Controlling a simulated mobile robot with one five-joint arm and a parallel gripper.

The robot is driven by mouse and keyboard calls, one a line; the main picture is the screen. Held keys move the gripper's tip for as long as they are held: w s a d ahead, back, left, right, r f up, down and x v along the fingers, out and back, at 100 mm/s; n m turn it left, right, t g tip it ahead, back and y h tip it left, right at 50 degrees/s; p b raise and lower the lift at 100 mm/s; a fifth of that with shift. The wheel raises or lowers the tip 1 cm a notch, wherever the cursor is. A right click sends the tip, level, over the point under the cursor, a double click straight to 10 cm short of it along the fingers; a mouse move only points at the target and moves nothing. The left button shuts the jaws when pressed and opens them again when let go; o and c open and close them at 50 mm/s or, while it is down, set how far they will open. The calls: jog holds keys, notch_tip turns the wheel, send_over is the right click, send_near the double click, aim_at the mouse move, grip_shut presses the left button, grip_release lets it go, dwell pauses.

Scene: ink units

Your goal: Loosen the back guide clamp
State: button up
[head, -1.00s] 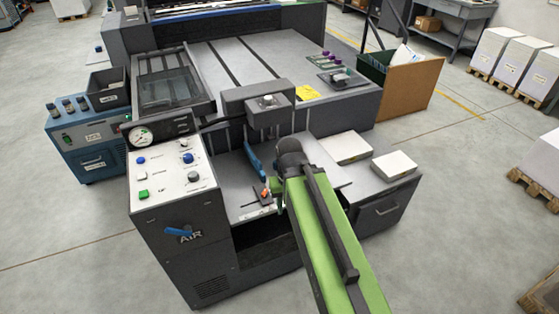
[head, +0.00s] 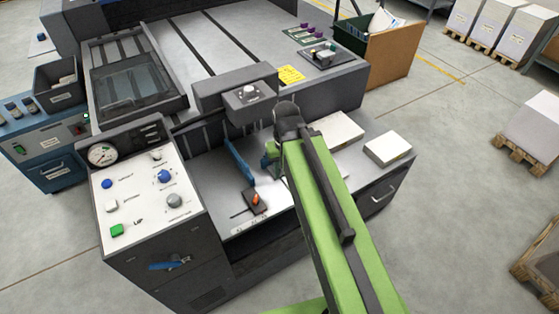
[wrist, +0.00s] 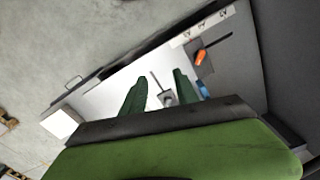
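A clamp with an orange lever (head: 256,200) sits on a slot in the pale feed bed, near its front edge; it also shows in the wrist view (wrist: 201,57). A blue guide (head: 238,160) stands behind it. In the wrist view a small grey clamp-like piece (wrist: 167,98) sits at the end of another slot, between my fingers in the picture. I cannot tell whether its lever is tight, nor whether it is the back one. My gripper (wrist: 160,77) is open, with dark green fingers apart and nothing visibly held. In the head view my arm hides most of it.
A control panel (head: 150,190) with buttons and a gauge stands left of the bed. A dark overhanging block (head: 236,88) with a knob is above the bed's back. Two white paper stacks (head: 388,149) lie to the right. Open floor lies farther right.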

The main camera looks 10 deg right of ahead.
jog(key=w+r+m+p, duration=0.2)
jog(key=w+m, duration=0.4)
jog(key=w, duration=1)
jog(key=f+b, duration=1.2)
jog(key=d+f+b, duration=0.1)
jog(key=f+b, duration=0.5)
jog(key=shift+s, duration=0.4)
jog(key=shift+r, duration=0.1)
jog(key=shift+c, duration=0.5)
grip_shut()
